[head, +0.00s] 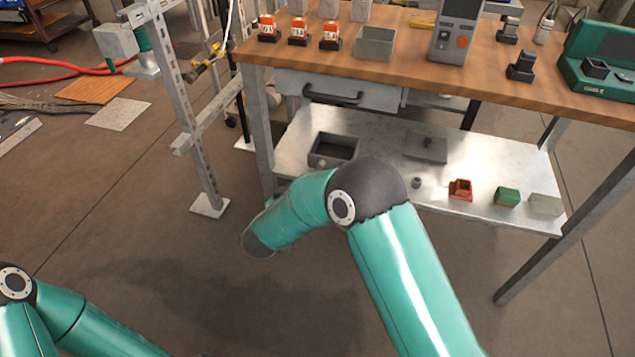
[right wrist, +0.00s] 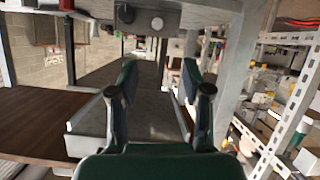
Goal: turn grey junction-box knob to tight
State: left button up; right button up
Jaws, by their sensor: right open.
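A flat grey box (head: 426,149) with a small dark knob-like stub (head: 428,141) lies on the lower metal shelf in the head view. I cannot tell for certain whether it is the junction box. The right wrist view shows a round dial-like knob (right wrist: 157,23) on a grey surface at the top, beyond the fingers, with a darker round part to its left. My left gripper is out of view.
The lower shelf (head: 380,125) also holds a dark open tray (head: 333,150), an orange part (head: 460,189) and a green block (head: 507,196). A wooden bench top (head: 400,80) overhangs it. A metal post (head: 185,110) stands to the left. A red hose (head: 50,63) lies on the floor.

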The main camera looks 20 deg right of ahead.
aim_at(319, 166)
jog(key=b+x, duration=0.4)
jog(key=x, duration=1.1)
jog(key=shift+w+d, duration=0.25)
jog(key=shift+d, duration=0.05)
jog(key=shift+w+d+f, duration=0.15)
jog(key=shift+w+d, duration=0.15)
jog(key=shift+w, duration=0.1)
